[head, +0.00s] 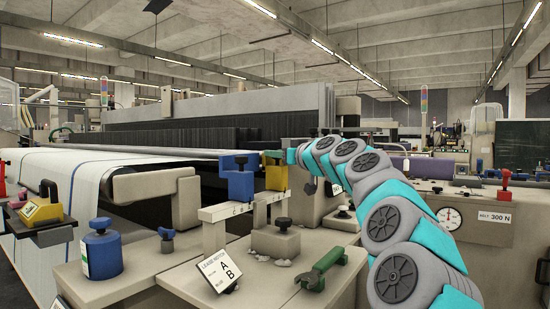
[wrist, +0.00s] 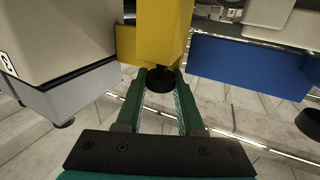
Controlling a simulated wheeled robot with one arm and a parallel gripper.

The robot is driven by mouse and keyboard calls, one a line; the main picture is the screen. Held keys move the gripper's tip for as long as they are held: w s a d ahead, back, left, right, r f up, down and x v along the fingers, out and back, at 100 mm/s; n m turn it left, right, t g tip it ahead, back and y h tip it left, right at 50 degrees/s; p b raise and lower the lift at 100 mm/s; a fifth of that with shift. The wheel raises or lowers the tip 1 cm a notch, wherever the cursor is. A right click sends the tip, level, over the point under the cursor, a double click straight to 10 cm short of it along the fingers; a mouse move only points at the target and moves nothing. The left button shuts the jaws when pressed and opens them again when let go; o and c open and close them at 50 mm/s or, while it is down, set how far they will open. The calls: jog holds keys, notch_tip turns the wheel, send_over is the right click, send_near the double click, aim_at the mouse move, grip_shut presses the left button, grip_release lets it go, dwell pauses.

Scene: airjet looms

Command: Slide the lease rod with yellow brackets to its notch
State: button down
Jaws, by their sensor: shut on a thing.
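The yellow bracket (head: 276,174) of the lease rod stands on a pale notched rail (head: 243,211), to the right of a blue bracket (head: 241,181). My gripper (head: 287,156) is at the yellow bracket's upper right. In the wrist view, the yellow bracket (wrist: 163,30) is straight ahead, and its dark knob (wrist: 160,80) sits between the green fingers (wrist: 165,95) of my gripper, which are shut on it. The blue bracket (wrist: 245,65) shows at the right there. Rail letters are partly legible; the notch under the yellow bracket is hard to make out.
A "LEASE NOTCH" sign (head: 218,271) with letters A and B stands in front of the rail. The loom's white warp sheet (head: 60,185) lies at the left.

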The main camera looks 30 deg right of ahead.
jog(key=shift+d+r, duration=0.15)
jog(key=c, duration=0.5)
grip_release()
jog(key=shift+s+d+b, duration=0.2)
jog(key=shift+s, duration=1.05)
jog(key=shift+s+d+b, duration=0.15)
jog(key=shift+s+b, duration=0.1)
jog(key=shift+s, duration=1.05)
jog(key=shift+s+d+b, duration=0.2)
jog(key=shift+s, duration=1.05)
